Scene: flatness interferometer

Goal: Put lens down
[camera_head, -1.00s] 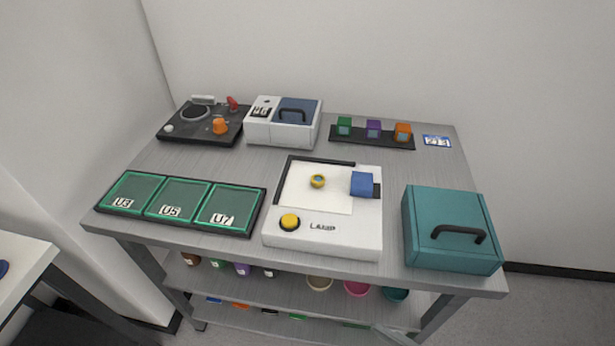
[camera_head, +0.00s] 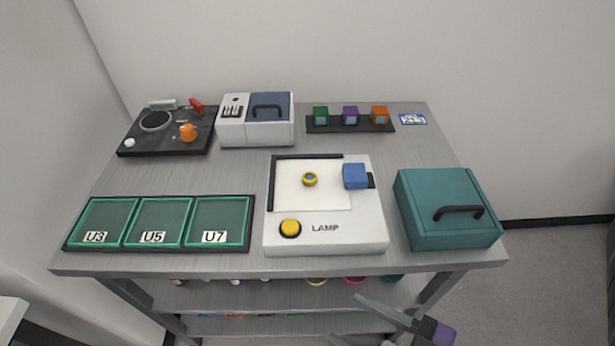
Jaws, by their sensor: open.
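A small yellow ring with a blue-grey centre (camera_head: 310,179), which looks like the lens, lies flat on the white pad (camera_head: 325,200) of the lamp unit. The lamp unit (camera_head: 345,240) is a white box with a yellow button (camera_head: 290,228), a black corner rail and a blue block (camera_head: 355,176). My gripper (camera_head: 345,318) shows in part at the bottom edge, below and in front of the table's front edge. Its grey fingers are apart, with nothing seen between them. It is well away from the ring; the rest of it is cut off by the frame.
Green trays U3 (camera_head: 105,219), U5 (camera_head: 161,219) and U7 (camera_head: 217,219) lie at the left front. A teal case (camera_head: 430,190) stands right. A white-blue box (camera_head: 240,130), a black turntable unit (camera_head: 190,145) and a rack of coloured cubes (camera_head: 350,126) stand behind.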

